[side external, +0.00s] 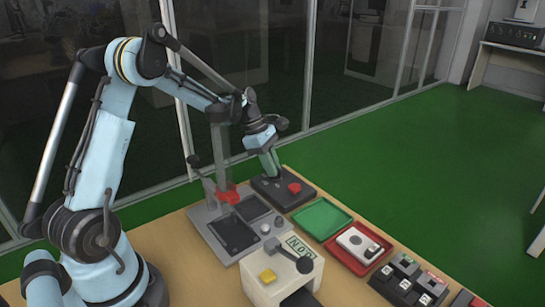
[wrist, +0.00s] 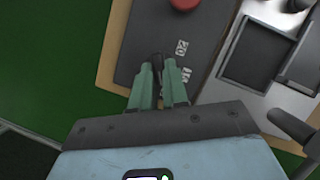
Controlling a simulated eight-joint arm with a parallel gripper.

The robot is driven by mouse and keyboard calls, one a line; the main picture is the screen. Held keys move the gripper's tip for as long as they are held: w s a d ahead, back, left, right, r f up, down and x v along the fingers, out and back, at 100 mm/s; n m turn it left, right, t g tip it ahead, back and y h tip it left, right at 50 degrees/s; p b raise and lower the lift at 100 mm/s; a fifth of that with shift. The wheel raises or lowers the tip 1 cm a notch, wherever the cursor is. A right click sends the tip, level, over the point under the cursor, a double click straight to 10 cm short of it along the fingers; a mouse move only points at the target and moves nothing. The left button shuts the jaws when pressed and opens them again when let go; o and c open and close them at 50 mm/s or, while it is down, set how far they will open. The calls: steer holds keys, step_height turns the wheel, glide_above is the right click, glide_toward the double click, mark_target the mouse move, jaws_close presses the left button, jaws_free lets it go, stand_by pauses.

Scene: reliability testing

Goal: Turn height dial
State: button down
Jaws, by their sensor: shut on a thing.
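A dark grey control box (side external: 298,199) with a red button (side external: 294,187) stands at the table's far edge. In the wrist view the box face (wrist: 135,50) carries white printed marks, one reading "20", and the red button (wrist: 184,3) is at the top edge. My gripper (side external: 275,175) points down onto the box, left of the button. In the wrist view its green fingers (wrist: 159,75) are shut on a small black dial (wrist: 157,59) beside the marks. The dial is mostly hidden between the fingers.
A grey metal fixture (side external: 212,237) with dark square recesses stands close to the left of the box. A green tray (side external: 342,231) and a red tray (side external: 331,245) lie to the right. A beige machine (side external: 257,290) with a yellow button is in front.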

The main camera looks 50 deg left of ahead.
steer(key=c, duration=1.1)
jaws_free()
steer(key=shift+c, duration=0.2)
steer(key=v, duration=1.2)
steer(key=x, duration=1.1)
steer(key=shift+w+d+f, duration=0.1)
steer(key=shift+f, duration=0.4)
